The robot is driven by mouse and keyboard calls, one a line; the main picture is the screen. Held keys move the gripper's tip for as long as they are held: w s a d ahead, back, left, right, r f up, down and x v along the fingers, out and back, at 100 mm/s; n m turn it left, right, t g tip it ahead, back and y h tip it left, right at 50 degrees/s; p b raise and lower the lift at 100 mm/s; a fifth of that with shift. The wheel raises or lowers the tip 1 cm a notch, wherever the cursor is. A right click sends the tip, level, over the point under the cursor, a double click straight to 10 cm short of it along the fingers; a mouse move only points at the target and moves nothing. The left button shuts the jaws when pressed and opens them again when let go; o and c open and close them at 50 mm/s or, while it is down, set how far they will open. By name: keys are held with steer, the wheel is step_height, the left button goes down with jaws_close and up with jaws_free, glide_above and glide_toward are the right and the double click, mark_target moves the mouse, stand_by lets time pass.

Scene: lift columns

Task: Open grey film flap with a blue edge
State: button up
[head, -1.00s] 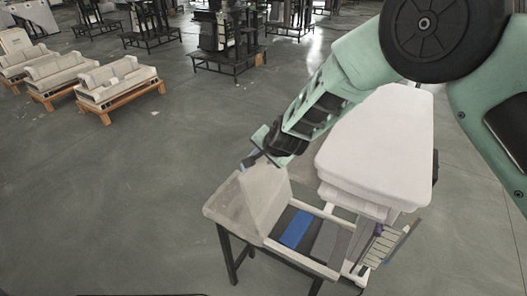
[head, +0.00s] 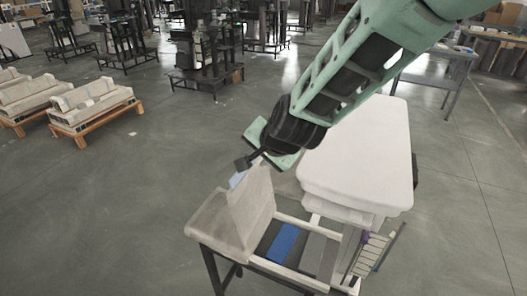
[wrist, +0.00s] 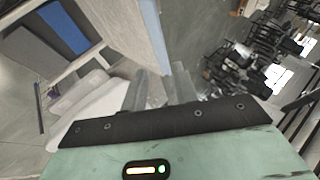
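The grey film flap (head: 252,208) stands raised, nearly upright, from the middle of a low bin in the head view. Its light-blue edge (head: 238,178) is at the top. My gripper (head: 246,163) is at that edge. In the wrist view the flap (wrist: 120,28) comes down from the top, and its blue edge (wrist: 152,25) runs toward my two grey fingers (wrist: 163,78). The fingers show a gap, with the end of the edge near or between their tips. I cannot tell whether they clamp it.
The bin's right half is uncovered and shows a blue block (head: 283,242) beside dark grey ones. A white padded column top (head: 358,155) stands close right of the bin. Pallets with pale parts (head: 95,105) are far left. The floor left of the bin is clear.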

steer(key=shift+v, duration=1.75)
steer(key=shift+r, duration=0.1)
steer(key=s+d+r+n+g+h, duration=0.1)
steer(key=s+d+n+g+h, duration=0.1)
steer(key=s+d+n, duration=0.4)
steer(key=s+d+r+n+g+h, duration=0.1)
steer(key=s+d+n+g+h, duration=0.1)
steer(key=s+d+n+g, duration=0.2)
steer(key=s+d+n, duration=0.1)
steer(key=s+d, duration=0.3)
steer(key=s, duration=0.4)
steer(key=s+d+n, duration=0.2)
steer(key=s+d, duration=0.2)
steer(key=s, duration=0.4)
steer(key=shift+d+r+g, duration=0.2)
steer(key=shift+d+g, duration=0.05)
steer(key=shift+g, duration=0.15)
